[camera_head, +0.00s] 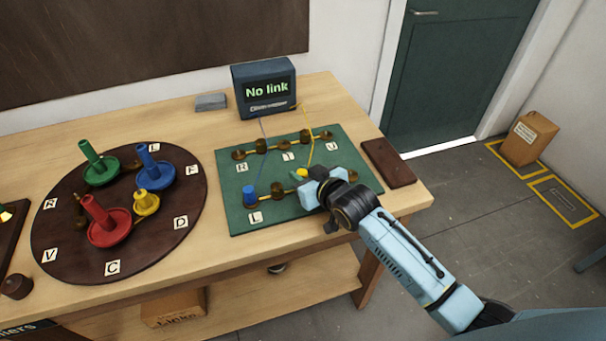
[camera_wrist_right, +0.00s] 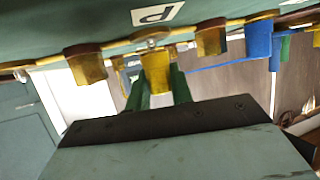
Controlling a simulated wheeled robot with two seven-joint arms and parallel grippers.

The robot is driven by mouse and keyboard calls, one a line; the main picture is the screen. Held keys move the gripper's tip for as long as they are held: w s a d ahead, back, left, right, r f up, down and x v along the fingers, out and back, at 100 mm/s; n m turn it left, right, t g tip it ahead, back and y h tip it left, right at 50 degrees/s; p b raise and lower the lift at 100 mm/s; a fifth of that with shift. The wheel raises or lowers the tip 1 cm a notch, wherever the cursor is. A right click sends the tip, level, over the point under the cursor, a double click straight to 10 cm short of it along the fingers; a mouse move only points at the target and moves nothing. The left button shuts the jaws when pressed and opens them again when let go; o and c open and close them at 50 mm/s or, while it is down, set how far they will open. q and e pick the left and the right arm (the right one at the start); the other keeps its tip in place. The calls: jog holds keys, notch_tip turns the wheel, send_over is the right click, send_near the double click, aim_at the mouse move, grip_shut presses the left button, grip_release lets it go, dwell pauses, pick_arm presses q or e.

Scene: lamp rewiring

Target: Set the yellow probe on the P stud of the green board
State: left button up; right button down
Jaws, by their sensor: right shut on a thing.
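The green board (camera_head: 237,221) lies on the workbench with brass studs in two rows. The yellow probe (camera_head: 302,172) is at the near row, and my right gripper (camera_head: 306,181) is shut on it. In the right wrist view the yellow probe (camera_wrist_right: 156,78) stands between the green fingers, just by the P label (camera_wrist_right: 157,14). I cannot tell whether its tip touches the stud there. The P label is hidden by my gripper in the head view. The blue probe (camera_head: 249,194) stands near the L label, at the board's left. My left gripper is not in view.
A monitor (camera_head: 264,88) reading "No link" stands behind the board, with thin leads running to it. A round brown tray (camera_head: 75,255) with coloured candlestick-like pieces is left. A brown block (camera_head: 388,162) lies to the right of the board.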

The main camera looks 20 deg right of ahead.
jog(key=shift+f+b, duration=0.3)
jog(key=shift+f, duration=0.3)
jog(key=c, duration=1.1)
grip_release()
jog(key=shift+c, duration=0.2)
jog(key=shift+s, duration=0.1)
jog(key=p+v, duration=0.1)
jog(key=v, duration=1.2)
jog(key=shift+p, duration=0.3)
jog(key=shift+r, duration=0.1)
